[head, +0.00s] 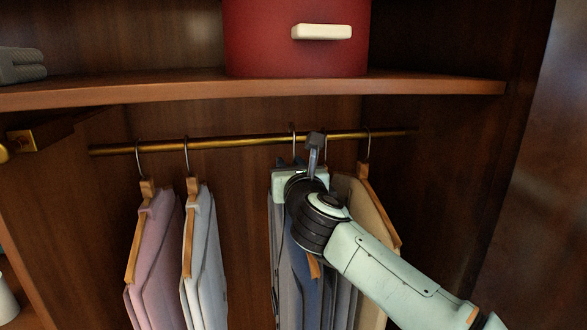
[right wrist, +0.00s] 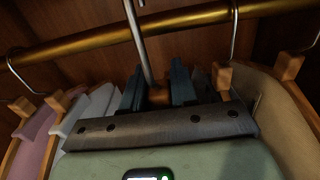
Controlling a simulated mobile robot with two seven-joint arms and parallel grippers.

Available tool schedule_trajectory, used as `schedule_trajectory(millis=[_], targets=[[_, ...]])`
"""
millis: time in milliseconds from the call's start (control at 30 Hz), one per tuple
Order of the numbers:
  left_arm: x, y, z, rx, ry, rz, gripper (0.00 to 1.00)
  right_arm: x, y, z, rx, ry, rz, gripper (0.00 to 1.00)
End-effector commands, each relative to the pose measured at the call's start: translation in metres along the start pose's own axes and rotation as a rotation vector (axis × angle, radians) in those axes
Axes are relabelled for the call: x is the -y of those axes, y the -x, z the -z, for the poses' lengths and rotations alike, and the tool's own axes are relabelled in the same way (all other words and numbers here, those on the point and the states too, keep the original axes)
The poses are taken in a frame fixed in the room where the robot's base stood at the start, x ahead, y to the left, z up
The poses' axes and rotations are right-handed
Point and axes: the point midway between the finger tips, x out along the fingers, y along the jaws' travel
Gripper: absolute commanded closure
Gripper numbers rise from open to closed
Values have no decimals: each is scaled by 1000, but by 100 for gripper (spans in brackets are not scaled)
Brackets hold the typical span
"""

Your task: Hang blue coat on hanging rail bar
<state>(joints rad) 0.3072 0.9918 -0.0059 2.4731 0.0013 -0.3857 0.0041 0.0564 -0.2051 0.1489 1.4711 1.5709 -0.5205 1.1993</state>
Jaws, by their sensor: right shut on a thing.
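The brass rail bar (head: 235,141) runs across the armoire under the shelf; it also crosses the top of the right wrist view (right wrist: 90,38). My right gripper (right wrist: 156,88) is shut on the wooden neck of a hanger (right wrist: 158,97), just below its metal hook. The blue coat (head: 301,270) hangs down below my right gripper, partly hidden by my arm. The held hook rises in front of the bar in the right wrist view; its top is cut off, so I cannot tell whether it rests on the bar. My left gripper is not in view.
Pink (head: 153,245) and pale blue (head: 204,250) garments hang at left. Grey (head: 342,300) and beige (head: 372,205) garments hang close on the right. Free bar lies left of my gripper. The shelf (head: 160,90) above carries a red box (head: 290,55).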

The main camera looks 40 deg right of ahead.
Motion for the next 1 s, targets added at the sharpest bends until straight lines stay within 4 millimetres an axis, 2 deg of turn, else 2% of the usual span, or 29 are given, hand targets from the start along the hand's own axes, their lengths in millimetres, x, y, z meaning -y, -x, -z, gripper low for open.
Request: schedule_trajectory(millis=[500, 800, 1000], targets=[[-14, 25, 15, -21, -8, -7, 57, 0, -55, -5, 7, -2, 1, 100], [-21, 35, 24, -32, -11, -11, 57, 0, -78, -5, 6, -2, 1, 100], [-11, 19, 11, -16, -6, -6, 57, 1, -76, 12, 3, 1, 0, 100]])
